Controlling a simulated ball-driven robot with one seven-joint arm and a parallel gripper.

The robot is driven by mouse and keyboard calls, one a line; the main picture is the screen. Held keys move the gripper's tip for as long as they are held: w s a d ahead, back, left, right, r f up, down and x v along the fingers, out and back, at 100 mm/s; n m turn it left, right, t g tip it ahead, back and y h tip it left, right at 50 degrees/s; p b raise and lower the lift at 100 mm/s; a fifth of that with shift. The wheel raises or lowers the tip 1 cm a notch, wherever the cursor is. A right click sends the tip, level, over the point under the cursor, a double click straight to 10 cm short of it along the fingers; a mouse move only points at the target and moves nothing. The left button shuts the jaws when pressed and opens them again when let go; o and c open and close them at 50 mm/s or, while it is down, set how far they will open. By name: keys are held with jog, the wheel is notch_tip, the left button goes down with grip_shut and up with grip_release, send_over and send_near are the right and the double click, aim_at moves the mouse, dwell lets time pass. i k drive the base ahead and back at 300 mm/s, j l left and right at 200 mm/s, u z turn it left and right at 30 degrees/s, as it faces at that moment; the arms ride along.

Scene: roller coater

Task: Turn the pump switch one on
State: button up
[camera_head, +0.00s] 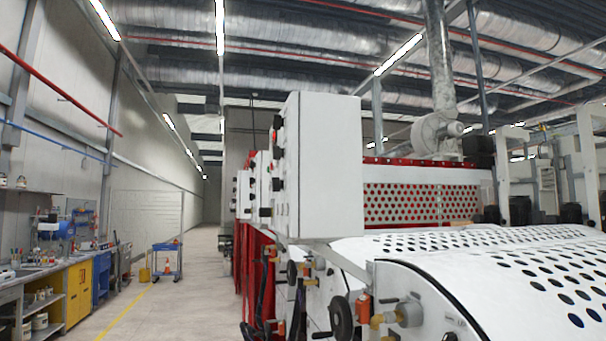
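A white control box (322,165) stands up on the machine at the centre of the picture. Its narrow left face carries several dark knobs and switches (277,160), seen almost edge-on. I cannot tell which of them is pump switch one. Further white boxes (256,180) with dark knobs stand behind it to the left. My gripper is not in this view.
The white machine with perforated covers (480,262) fills the right. A black handwheel (341,317) and hoses are below the box. An open aisle (190,270) runs along the left, with a workbench (60,280) and blue cart (167,262) beyond.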

aim_at(278, 184)
jog(key=i+j, duration=0.15)
jog(key=j, duration=0.25)
jog(key=i+j, duration=0.15)
jog(key=j, duration=0.2)
jog(key=i+j, duration=0.15)
jog(key=j, duration=0.25)
jog(key=i+j+u, duration=0.1)
jog(key=i+j, duration=0.25)
jog(key=i+j+u, duration=0.1)
jog(key=i+j, duration=0.25)
jog(key=i, duration=0.2)
